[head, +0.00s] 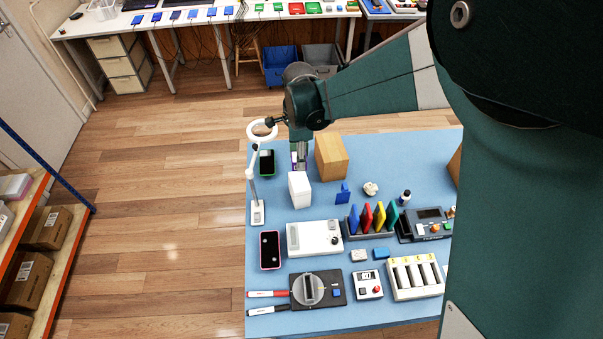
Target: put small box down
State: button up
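A small white box (299,190) stands on the blue table top (215,0) or just above it; I cannot tell which. My gripper (301,163) points down at the upper back edge of this box. Its fingertips are partly hidden by the box, so I cannot see whether they grip it. A narrow purple-and-white item (294,160) shows beside the fingers. A larger brown box (331,157) stands close to the right of my gripper.
A white device (314,239) and a rack of coloured cards (372,222) lie nearer. A little blue table surface (275,213) is free beside the box.

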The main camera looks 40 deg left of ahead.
jog(key=shift+f, duration=2.4)
jog(key=shift+f, duration=0.1)
jog(key=shift+f, duration=1.75)
jog(key=shift+f, duration=0.2)
jog(key=o, duration=0.9)
jog(key=shift+r, duration=0.25)
jog(key=shift+r, duration=5.95)
